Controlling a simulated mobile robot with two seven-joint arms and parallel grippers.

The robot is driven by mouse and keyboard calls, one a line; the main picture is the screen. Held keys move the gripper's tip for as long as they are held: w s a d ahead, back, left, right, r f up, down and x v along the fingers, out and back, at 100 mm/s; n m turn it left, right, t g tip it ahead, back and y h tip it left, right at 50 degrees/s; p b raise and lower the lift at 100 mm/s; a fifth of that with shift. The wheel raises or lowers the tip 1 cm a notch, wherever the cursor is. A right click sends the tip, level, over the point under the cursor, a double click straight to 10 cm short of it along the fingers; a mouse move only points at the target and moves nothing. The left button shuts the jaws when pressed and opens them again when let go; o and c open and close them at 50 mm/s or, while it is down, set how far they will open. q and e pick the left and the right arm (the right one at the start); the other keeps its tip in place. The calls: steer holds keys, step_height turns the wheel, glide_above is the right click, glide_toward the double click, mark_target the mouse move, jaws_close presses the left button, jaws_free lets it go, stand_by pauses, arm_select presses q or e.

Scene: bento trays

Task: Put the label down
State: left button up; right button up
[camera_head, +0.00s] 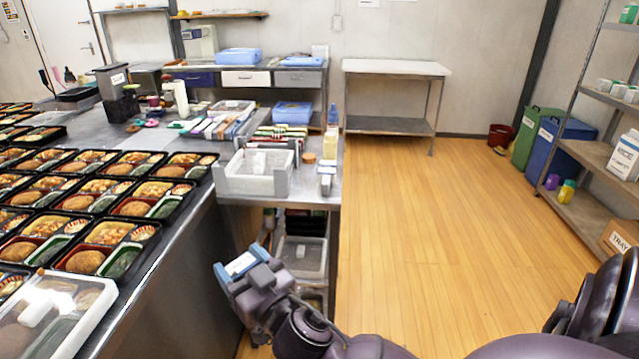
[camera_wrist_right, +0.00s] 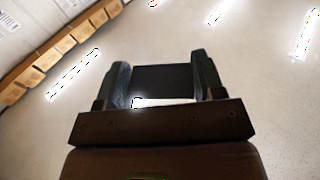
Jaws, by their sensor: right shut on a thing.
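My right gripper (camera_head: 246,274) is low at the centre left of the head view, in front of the metal counter's end. It is shut on a small flat label (camera_head: 240,263), whose face looks pale blue-white. In the right wrist view the label (camera_wrist_right: 165,82) is a dark rectangle spanning the two fingers of the gripper (camera_wrist_right: 160,76), with a bright strip along its lower edge. The label is held clear of the counter. My left gripper is not in view.
Rows of filled black bento trays (camera_head: 131,207) cover the counter at left; a clear-lidded container (camera_head: 52,312) is nearest. A white bin (camera_head: 262,186) stands on the lower side table. Blue boxes (camera_head: 293,112) and supplies sit behind. Wooden floor (camera_head: 440,230) is free at right, beside shelving (camera_head: 590,160).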

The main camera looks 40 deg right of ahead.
steer(key=w+d+f+m+g+h+b, duration=0.2)
steer(key=w+d+h, duration=0.4)
steer(key=d, duration=0.3)
steer(key=w+d+f+m+g+h+b, duration=0.2)
steer(key=w+d+m+h, duration=0.4)
steer(key=d, duration=0.4)
steer(key=shift+w+g+h+b, duration=0.7)
steer(key=shift+w+b, duration=0.35)
steer(key=d+m+g+h, duration=0.1)
steer(key=s+d+f+m+g+h, duration=0.1)
steer(key=d, duration=0.1)
steer(key=s+d+m+g+h, duration=0.1)
steer(key=shift+s+d+f, duration=0.15)
steer(key=shift+s+f, duration=0.05)
steer(key=shift+f, duration=0.15)
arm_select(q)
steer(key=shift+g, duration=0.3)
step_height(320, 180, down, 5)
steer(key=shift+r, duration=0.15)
arm_select(e)
steer(key=shift+s+d+f+m+g+h, duration=0.2)
steer(key=shift+s+m+g+h, duration=0.15)
steer(key=shift+g, duration=0.25)
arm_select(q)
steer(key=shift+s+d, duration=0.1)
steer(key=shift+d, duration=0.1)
arm_select(e)
steer(key=shift+w+r, duration=0.1)
